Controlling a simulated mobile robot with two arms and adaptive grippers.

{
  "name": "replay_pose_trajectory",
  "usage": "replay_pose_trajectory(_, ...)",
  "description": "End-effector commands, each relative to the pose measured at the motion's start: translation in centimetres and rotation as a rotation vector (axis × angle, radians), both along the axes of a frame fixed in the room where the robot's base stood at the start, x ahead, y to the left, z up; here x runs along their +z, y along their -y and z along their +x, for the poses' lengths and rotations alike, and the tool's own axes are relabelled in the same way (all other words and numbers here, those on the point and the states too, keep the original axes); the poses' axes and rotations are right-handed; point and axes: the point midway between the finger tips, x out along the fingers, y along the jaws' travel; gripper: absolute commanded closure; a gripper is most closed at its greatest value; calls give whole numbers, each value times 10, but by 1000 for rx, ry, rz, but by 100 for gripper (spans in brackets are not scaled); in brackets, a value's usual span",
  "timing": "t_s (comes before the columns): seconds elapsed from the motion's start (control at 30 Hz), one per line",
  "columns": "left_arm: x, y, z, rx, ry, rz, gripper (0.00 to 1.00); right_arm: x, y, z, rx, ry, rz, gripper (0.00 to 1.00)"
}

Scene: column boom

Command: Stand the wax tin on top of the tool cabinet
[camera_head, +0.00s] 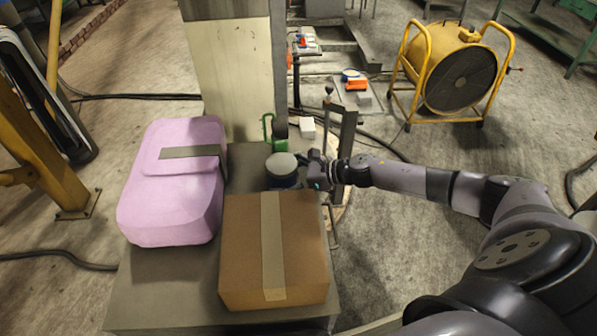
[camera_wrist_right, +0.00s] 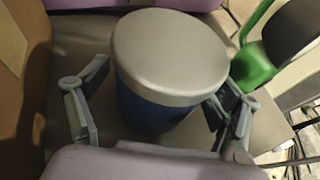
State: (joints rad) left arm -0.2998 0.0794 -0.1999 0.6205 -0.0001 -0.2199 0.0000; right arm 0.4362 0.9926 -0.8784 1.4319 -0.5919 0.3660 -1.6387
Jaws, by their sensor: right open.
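The wax tin, a round blue tin (camera_head: 282,168) with a grey lid, stands upright on a grey flat top (camera_head: 170,285), between a pink bag and a cardboard box. I cannot tell for sure whether this top is the tool cabinet's. My right gripper (camera_head: 313,172) is at the tin's right side. In the right wrist view, the tin (camera_wrist_right: 170,65) fills the middle, and the open fingers of my right gripper (camera_wrist_right: 160,105) lie on either side of it. The right finger is very close to the tin; contact is unclear. My left gripper is out of view.
The pink bag (camera_head: 175,195) stands left of the tin, the cardboard box (camera_head: 272,255) in front. A green object (camera_head: 271,132) and an upright post (camera_head: 278,70) are behind. A yellow fan (camera_head: 450,70) stands on the floor at the back right.

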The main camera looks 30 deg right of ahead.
Motion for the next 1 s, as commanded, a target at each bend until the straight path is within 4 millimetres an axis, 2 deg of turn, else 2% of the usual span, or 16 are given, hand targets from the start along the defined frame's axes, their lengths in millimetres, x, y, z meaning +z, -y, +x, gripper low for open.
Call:
replay_pose_trajectory(0.3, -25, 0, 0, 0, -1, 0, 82, 15, 35, -39, -2, -3, -4, 16)
replay_pose_trajectory(0.53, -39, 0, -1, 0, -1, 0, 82, 30, 55, -63, 1, -4, -3, 16)
replay_pose_trajectory(0.8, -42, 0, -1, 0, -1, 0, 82, 41, 70, -78, -3, -3, -1, 16)
replay_pose_trajectory(1.0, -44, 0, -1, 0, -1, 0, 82, 46, 73, -82, 1, 0, -1, 16)
